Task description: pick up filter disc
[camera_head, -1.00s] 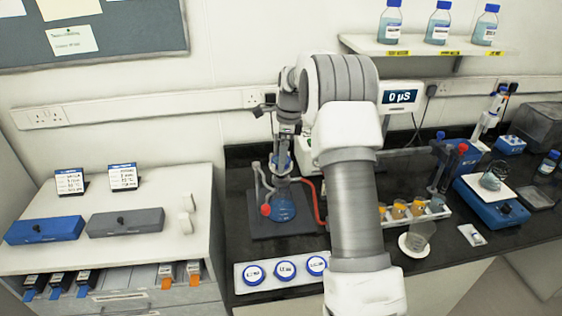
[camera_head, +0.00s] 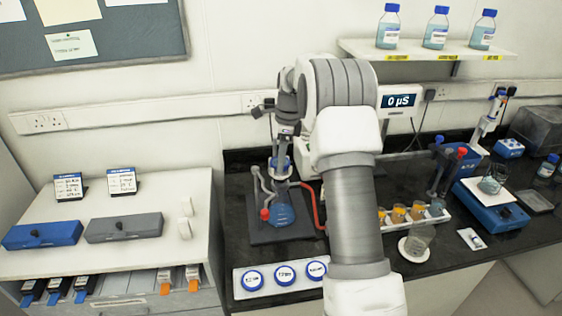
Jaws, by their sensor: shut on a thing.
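The disc itself is too small and hidden to make out at this distance. The flask holds blue liquid and stands upright on a dark base with a red hose beside it.
My forearm hides the bench's middle. A white tray with several blue-rimmed round lids (camera_head: 285,274) lies in front. An amber vial rack (camera_head: 398,215), a beaker (camera_head: 418,241) and a blue balance (camera_head: 493,213) stand right. A meter (camera_head: 401,101) is behind.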

